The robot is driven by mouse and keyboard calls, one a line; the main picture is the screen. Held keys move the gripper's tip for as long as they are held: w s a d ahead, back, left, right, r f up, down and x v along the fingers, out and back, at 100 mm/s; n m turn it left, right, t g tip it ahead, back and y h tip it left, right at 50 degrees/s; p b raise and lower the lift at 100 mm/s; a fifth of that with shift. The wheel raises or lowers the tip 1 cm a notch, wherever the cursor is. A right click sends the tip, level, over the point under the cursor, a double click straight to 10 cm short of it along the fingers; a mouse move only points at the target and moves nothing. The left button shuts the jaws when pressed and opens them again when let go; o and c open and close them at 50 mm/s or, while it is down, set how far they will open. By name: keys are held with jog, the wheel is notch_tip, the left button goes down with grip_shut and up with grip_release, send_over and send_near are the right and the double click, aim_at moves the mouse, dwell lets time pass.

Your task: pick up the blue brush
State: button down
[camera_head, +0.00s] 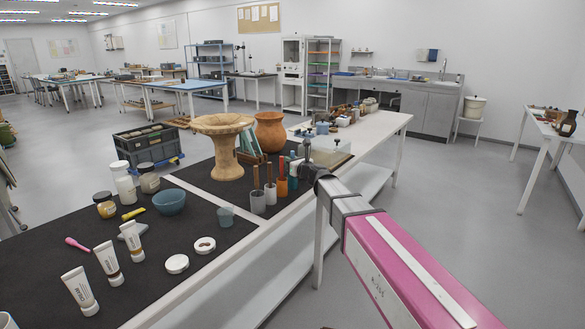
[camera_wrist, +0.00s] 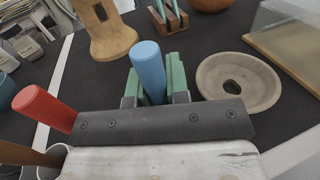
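The blue brush shows as a rounded blue handle (camera_wrist: 149,70) in the wrist view, standing between the two green finger pads of my gripper (camera_wrist: 155,88). I see no clear gap on either side, but I cannot tell whether the pads press on it. In the head view the blue handle (camera_head: 293,161) stands upright at a small holder cup, just left of my gripper (camera_head: 304,152). The brush's lower end is hidden.
A red handle (camera_wrist: 43,107) stands close to the left. Two brown-handled tools (camera_head: 269,174) stand in cups beside it. A wooden pedestal (camera_head: 227,150), a pale ring-shaped piece (camera_wrist: 239,83) and a clear box (camera_wrist: 290,38) are nearby on the dark mat.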

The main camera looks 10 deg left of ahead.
jog(key=shift+r, duration=0.1)
notch_tip(320, 180, up, 10)
dwell(0.9)
